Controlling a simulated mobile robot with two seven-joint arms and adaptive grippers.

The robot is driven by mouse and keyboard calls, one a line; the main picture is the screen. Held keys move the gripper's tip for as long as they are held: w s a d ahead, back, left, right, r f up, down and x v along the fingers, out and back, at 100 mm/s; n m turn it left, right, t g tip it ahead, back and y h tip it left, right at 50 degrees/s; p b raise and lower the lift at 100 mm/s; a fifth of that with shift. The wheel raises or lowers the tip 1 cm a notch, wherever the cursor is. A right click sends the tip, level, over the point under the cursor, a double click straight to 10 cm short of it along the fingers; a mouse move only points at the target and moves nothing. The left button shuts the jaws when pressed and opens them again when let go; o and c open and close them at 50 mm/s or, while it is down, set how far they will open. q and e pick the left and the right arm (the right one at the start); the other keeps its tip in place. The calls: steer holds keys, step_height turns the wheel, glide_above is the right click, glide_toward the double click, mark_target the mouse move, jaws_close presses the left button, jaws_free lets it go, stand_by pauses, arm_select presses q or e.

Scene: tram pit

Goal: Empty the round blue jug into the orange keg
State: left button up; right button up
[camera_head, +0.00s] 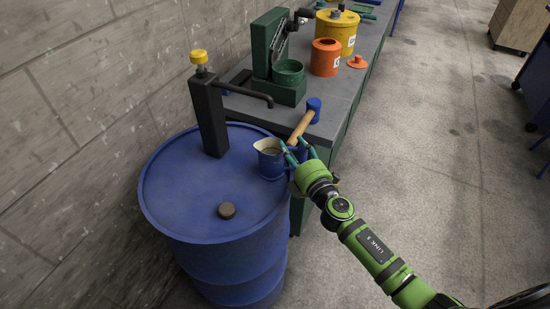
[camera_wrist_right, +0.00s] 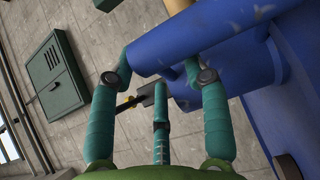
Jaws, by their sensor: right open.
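The round blue jug (camera_head: 268,163), with a pale rim and spout, stands upright on top of the blue drum (camera_head: 185,195), near its right edge. My right gripper (camera_head: 298,150) is at the jug's right side, by its handle. Its teal fingers are open. In the right wrist view the blue jug (camera_wrist_right: 245,68) lies just ahead of the spread fingers (camera_wrist_right: 160,65); I cannot tell whether they touch it. The orange keg (camera_head: 324,60) stands upright on the grey bench, with a white label and an open top. My left gripper is not in view.
A hammer (camera_head: 302,126) lies at the bench's (camera_head: 345,95) near end, just behind the jug. A dark pump (camera_head: 209,115) and a brown bung (camera_head: 226,210) are on the drum. A green stand with a cup (camera_head: 288,72), a yellow keg (camera_head: 337,30) and an orange lid (camera_head: 357,62) flank the orange keg.

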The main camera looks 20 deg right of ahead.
steer(key=shift+w+a, duration=0.1)
steer(key=shift+w, duration=0.55)
jaws_close()
steer(key=shift+r, duration=0.15)
steer(key=shift+r+p, duration=0.3)
steer(key=r+p, duration=0.1)
steer(key=r, duration=0.1)
steer(key=r+p, duration=0.1)
steer(key=r, duration=0.1)
steer(key=shift+s+d, duration=0.15)
steer(key=shift+d, duration=0.05)
steer(key=s+d+r, duration=0.6)
steer(key=s+d, duration=0.1)
steer(key=s, duration=0.1)
steer(key=shift+s+r+b, duration=0.15)
steer(key=shift+s+b, duration=0.15)
steer(key=shift+b, duration=0.1)
steer(key=shift+d, duration=0.1)
